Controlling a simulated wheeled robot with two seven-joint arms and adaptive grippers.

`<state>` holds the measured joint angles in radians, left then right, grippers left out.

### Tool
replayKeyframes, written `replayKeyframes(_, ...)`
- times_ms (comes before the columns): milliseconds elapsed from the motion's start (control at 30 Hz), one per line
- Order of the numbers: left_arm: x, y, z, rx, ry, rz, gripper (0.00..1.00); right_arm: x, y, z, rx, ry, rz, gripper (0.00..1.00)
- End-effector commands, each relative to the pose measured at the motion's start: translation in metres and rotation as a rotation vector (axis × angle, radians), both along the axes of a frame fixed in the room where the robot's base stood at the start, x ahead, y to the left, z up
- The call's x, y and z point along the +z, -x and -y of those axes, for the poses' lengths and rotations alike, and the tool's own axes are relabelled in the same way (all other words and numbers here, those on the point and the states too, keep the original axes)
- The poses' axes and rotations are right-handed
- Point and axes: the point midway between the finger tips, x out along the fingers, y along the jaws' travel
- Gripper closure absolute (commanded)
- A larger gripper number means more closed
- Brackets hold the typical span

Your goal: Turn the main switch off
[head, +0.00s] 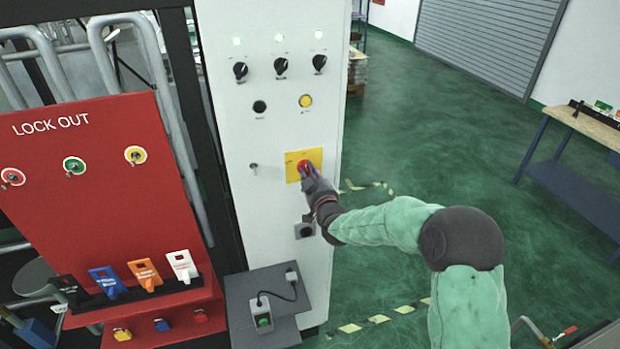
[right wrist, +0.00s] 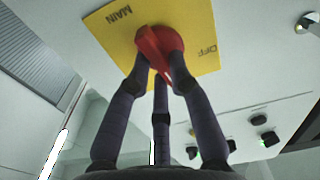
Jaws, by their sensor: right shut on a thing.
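The main switch is a red rotary handle (head: 304,166) on a yellow plate (head: 291,160) on the front of the white cabinet (head: 240,205). My right gripper (head: 309,174) reaches it from the lower right and is shut on the handle. In the right wrist view the fingers (right wrist: 160,68) close around the red handle (right wrist: 152,42), and the yellow plate (right wrist: 196,22) shows the words MAIN and OFF. The fingers cover part of the handle, so I cannot tell which mark it points to. My left gripper is out of view.
Three dark knobs (head: 281,66) under lit lamps, a black button (head: 260,107) and a yellow button (head: 306,101) sit higher on the cabinet. A red lock-out board (head: 90,210) with colored tags stands at left. A grey shelf (head: 290,325) juts out below. Green floor is open at right.

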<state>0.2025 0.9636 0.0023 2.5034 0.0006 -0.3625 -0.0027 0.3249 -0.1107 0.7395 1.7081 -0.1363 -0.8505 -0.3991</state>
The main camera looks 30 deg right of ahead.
Motion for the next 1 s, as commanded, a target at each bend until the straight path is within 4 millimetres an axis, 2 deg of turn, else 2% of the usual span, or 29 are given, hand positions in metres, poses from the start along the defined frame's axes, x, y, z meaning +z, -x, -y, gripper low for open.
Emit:
replayKeyframes(33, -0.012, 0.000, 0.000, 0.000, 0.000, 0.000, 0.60, -0.003, 0.000, 0.000, 0.000, 0.036, -0.003, 1.00)
replayKeyframes(100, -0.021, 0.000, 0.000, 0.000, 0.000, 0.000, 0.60, -0.003, 0.000, -0.001, 0.000, 0.095, -0.017, 1.00)
replayKeyframes(400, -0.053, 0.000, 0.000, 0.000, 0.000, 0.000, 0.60, -0.002, -0.001, -0.003, 0.000, 0.369, -0.085, 1.00)
replayKeyframes(700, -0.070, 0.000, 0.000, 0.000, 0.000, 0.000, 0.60, -0.001, -0.001, -0.005, 0.000, 0.626, -0.148, 1.00)
replayKeyframes(1000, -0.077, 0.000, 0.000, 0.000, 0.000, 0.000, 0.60, 0.000, -0.002, -0.006, 0.001, 0.801, -0.190, 1.00)
